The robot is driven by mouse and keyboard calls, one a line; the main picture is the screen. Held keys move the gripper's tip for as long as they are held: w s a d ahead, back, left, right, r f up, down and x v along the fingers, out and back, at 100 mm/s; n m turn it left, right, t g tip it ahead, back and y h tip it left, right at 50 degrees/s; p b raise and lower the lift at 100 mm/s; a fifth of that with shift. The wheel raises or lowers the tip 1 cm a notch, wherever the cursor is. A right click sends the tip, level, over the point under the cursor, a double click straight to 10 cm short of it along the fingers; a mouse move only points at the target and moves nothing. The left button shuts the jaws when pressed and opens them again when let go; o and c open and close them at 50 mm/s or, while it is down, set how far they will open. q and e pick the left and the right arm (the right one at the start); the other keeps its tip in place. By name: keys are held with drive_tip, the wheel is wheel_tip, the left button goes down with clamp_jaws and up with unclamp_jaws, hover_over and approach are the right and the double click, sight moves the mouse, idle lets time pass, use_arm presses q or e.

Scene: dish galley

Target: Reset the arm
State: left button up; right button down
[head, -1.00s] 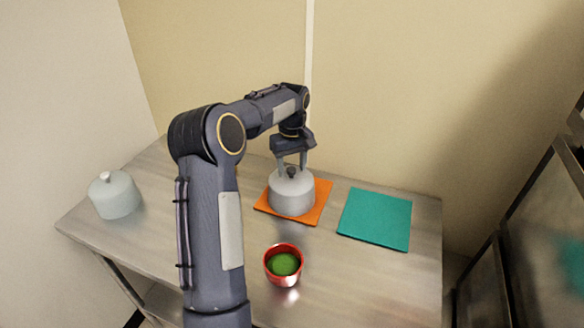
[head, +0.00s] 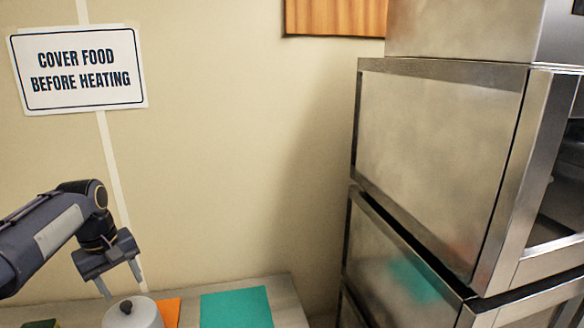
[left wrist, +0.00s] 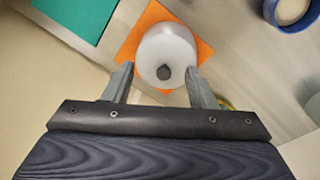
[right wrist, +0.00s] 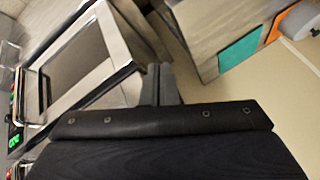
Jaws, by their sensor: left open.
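My left gripper (head: 121,284) is open and empty, its fingers pointing down just above a grey domed cover (head: 131,316) with a dark knob. In the left wrist view the open fingers (left wrist: 160,72) show on either side of the cover (left wrist: 166,45), nearer to the camera. The cover sits on an orange mat (left wrist: 133,47); the head view cuts off its lower part. My right gripper (right wrist: 161,82) shows only in the right wrist view, its fingers together with nothing between them, away from the table.
A teal mat (head: 236,309) lies right of the orange mat. Stacked steel appliances (head: 435,160) stand at the right; green display lights (right wrist: 16,115) show in the right wrist view. A blue round container (left wrist: 293,13) is on the table. A sign (head: 80,68) hangs on the wall.

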use_arm(q)
drive_tip(key=s+d+r+m+t+h, duration=0.15)
drive_tip(key=s+d+m, duration=0.25)
drive_tip(key=s+d, duration=0.65)
drive_tip(key=s+d+f+m+t+h, duration=0.1)
drive_tip(key=s+d+f+m, duration=0.1)
drive_tip(key=s, duration=0.5)
drive_tip(key=s+d+f+m+t, duration=0.2)
drive_tip(key=s+d+f, duration=0.3)
drive_tip(key=s+d, duration=0.1)
drive_tip(key=shift+s+d+f+h, duration=0.25)
drive_tip(key=shift+s+h, duration=0.1)
drive_tip(key=shift+s, duration=0.3)
